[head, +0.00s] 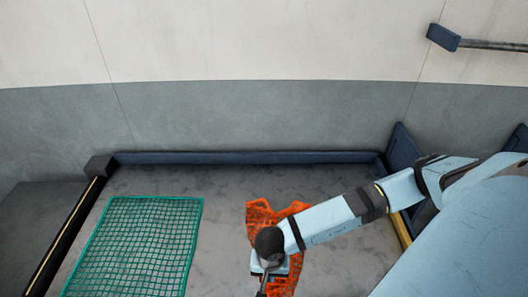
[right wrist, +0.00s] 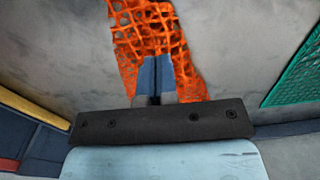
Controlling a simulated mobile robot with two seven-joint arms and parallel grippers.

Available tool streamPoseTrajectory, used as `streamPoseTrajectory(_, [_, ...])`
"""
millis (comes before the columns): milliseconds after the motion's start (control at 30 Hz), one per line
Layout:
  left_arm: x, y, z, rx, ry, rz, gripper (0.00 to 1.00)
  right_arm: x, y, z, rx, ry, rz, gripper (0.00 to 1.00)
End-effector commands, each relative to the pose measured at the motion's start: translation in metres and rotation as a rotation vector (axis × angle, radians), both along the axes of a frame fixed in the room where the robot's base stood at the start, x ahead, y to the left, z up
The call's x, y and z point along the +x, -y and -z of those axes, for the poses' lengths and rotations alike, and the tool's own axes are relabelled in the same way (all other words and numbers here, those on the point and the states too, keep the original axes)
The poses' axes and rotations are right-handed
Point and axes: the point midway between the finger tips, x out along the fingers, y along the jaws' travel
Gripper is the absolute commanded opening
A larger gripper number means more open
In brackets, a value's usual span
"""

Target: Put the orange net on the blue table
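The orange net (head: 265,216) lies bunched on a grey, stained surface in the head view, partly covered by my right arm. In the right wrist view the orange net (right wrist: 150,30) spreads out behind and beyond the fingers. My right gripper (head: 264,283) is over the net's near part. In the right wrist view its blue fingers (right wrist: 156,64) are close together with only a thin gap, and appear shut on the net; the pinched part is hidden. My left gripper is not in view. I cannot make out a blue table.
A green net (head: 140,245) lies flat to the left; its edge shows in the right wrist view (right wrist: 298,75). A dark blue rim (head: 245,158) runs along the back, with a black rail (head: 65,237) at left and a yellow rail (head: 402,231) at right.

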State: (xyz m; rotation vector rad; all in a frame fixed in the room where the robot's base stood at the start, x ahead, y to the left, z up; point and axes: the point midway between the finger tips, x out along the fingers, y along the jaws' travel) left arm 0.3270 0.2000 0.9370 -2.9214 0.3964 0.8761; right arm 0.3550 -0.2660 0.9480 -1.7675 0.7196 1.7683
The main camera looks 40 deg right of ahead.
Motion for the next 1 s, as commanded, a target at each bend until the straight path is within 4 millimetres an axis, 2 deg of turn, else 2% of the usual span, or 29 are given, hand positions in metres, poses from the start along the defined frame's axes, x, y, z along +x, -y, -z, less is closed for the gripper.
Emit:
streamPoseTrajectory(267, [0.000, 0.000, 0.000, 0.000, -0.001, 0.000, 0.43, -0.001, -0.003, 0.000, 0.009, -0.005, 0.005, 0.00])
streamPoseTrajectory(367, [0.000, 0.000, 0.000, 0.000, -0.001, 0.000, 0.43, -0.010, -0.023, 0.001, 0.087, -0.044, 0.053, 0.00])
streamPoseTrajectory(467, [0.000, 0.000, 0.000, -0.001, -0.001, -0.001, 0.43, -0.028, -0.070, -0.002, 0.273, -0.147, 0.186, 0.00])
streamPoseTrajectory(567, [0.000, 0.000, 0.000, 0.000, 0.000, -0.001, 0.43, -0.047, -0.137, -0.022, 0.549, -0.329, 0.424, 0.00])
streamPoseTrajectory(600, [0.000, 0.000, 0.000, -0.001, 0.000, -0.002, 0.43, -0.052, -0.164, -0.035, 0.672, -0.424, 0.546, 0.00])
streamPoseTrajectory(700, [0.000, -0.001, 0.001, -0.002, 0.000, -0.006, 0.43, -0.050, -0.214, -0.076, 0.946, -0.686, 0.878, 0.00])
streamPoseTrajectory(733, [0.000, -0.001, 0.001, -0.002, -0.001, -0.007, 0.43, -0.046, -0.225, -0.088, 1.019, -0.771, 0.982, 0.00])
streamPoseTrajectory(800, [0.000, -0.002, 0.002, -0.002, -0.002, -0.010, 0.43, -0.031, -0.239, -0.114, 1.175, -0.980, 1.234, 0.00])
streamPoseTrajectory(867, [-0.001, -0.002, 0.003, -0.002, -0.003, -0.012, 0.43, -0.014, -0.240, -0.131, 1.289, -1.173, 1.459, 0.00])
streamPoseTrajectory(933, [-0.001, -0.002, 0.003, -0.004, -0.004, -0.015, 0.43, 0.008, -0.231, -0.141, 1.400, -1.411, 1.728, 0.00])
streamPoseTrajectory(1000, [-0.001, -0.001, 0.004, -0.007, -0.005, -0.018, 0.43, 0.028, -0.212, -0.139, 1.481, -1.666, 2.004, 0.00])
